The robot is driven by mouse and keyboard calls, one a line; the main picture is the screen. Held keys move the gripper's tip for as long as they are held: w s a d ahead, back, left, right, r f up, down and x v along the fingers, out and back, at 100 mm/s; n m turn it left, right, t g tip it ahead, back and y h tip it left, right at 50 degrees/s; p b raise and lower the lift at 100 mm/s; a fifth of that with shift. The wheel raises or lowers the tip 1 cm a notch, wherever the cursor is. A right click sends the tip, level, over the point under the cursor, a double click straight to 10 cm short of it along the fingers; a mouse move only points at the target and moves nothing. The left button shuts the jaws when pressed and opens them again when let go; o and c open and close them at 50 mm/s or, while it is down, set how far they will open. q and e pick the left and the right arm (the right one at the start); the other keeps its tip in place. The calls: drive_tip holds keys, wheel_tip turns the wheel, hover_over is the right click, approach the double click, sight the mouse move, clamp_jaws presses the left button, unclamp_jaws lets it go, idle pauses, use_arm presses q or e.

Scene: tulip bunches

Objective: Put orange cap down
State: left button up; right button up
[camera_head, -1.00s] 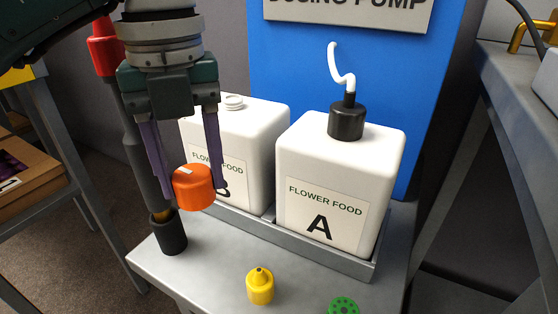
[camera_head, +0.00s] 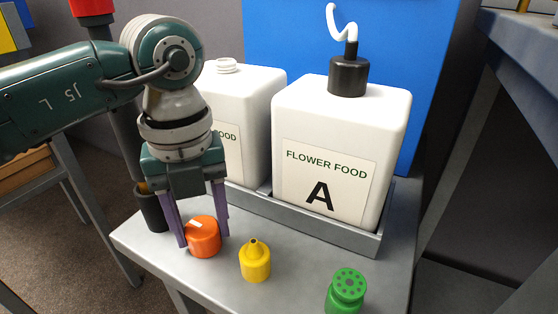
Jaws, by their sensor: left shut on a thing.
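The orange cap (camera_head: 204,238) is between the two purple fingers of my left gripper (camera_head: 203,240), at the left front of the grey metal table (camera_head: 290,265). The gripper points down and is shut on the cap. The cap is upright, with a white mark on its top. It appears at or very near the tabletop; I cannot tell if it touches. My right gripper is not in view.
A yellow nozzle cap (camera_head: 255,261) stands just right of the orange cap, and a green perforated cap (camera_head: 346,291) farther right. White bottle A (camera_head: 335,130) with a black pump cap (camera_head: 348,75) and an uncapped white bottle (camera_head: 250,110) stand in a grey tray (camera_head: 315,227) behind.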

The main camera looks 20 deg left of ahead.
use_arm(q)
drive_tip(key=shift+f, duration=0.15)
drive_tip(key=o, duration=1.3)
drive_tip(key=shift+o, duration=0.2)
